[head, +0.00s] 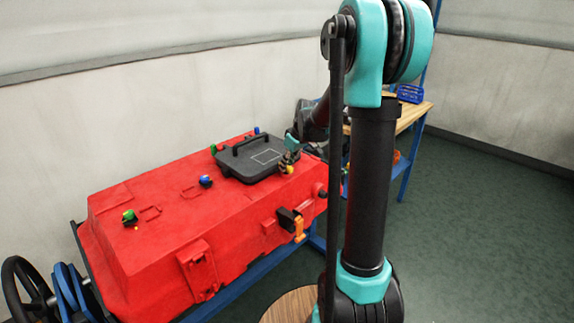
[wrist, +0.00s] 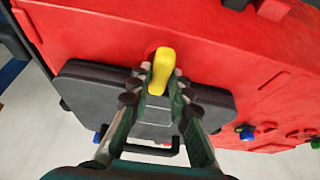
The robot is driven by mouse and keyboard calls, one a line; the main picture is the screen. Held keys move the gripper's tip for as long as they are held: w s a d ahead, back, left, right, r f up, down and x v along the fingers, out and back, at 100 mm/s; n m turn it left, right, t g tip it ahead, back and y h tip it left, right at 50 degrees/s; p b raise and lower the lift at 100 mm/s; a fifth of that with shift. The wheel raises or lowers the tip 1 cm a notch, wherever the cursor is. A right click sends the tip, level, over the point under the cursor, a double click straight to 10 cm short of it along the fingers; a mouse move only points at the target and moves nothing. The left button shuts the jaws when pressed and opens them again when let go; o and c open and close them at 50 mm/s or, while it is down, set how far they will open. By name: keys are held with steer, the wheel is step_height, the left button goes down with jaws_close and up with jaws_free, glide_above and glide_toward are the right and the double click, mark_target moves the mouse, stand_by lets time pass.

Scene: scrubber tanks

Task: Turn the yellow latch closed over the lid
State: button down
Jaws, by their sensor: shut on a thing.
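The black lid (head: 236,163) with its raised handle lies on top of the red tank (head: 160,200). The lid also fills the middle of the wrist view (wrist: 88,92). The yellow latch (wrist: 161,70) sits at the lid's edge, its lower end appearing to overlap that edge in the wrist view. My gripper (wrist: 157,98) is shut on the latch, with one finger on each side. The fingers hide part of the lid.
Blue (head: 206,181) and green (head: 129,215) knobs stand on the tank top. An orange-handled valve (head: 299,230) sticks out of the tank's front. A wooden bench (head: 410,122) stands behind my arm. The floor (head: 490,200) at the right is clear.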

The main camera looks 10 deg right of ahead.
steer(key=c, duration=1.7)
jaws_free()
steer(key=shift+r, duration=0.1)
steer(key=v, duration=1.1)
steer(key=shift+s+d+r, duration=0.1)
steer(key=shift+s+r, duration=0.05)
steer(key=shift+r, duration=0.2)
